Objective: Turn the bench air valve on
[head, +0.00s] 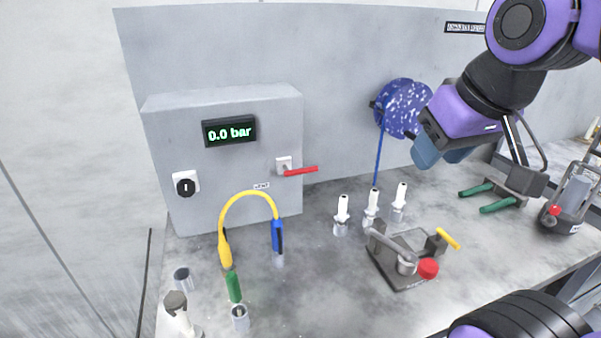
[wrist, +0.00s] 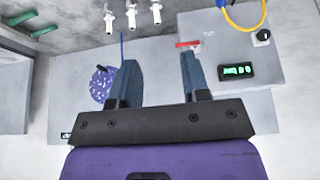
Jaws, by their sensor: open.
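A red valve lever (head: 301,171) sits on a small white mount on the right part of the grey box front. It lies nearly level, its free end pointing right. The box display (head: 229,131) reads 0.0 bar in green. My gripper (head: 441,158) is right of the lever and apart from it, with blue fingers spread and nothing between them. In the wrist view the picture is upside down; my gripper (wrist: 158,62) is open there, and the red lever (wrist: 188,44) shows just beyond the right fingertip, which partly covers its mount.
A rotary switch (head: 185,184) is on the box's left. A yellow hose (head: 247,194) arches before the box. A blue speckled reel (head: 404,107) hangs on the back panel.

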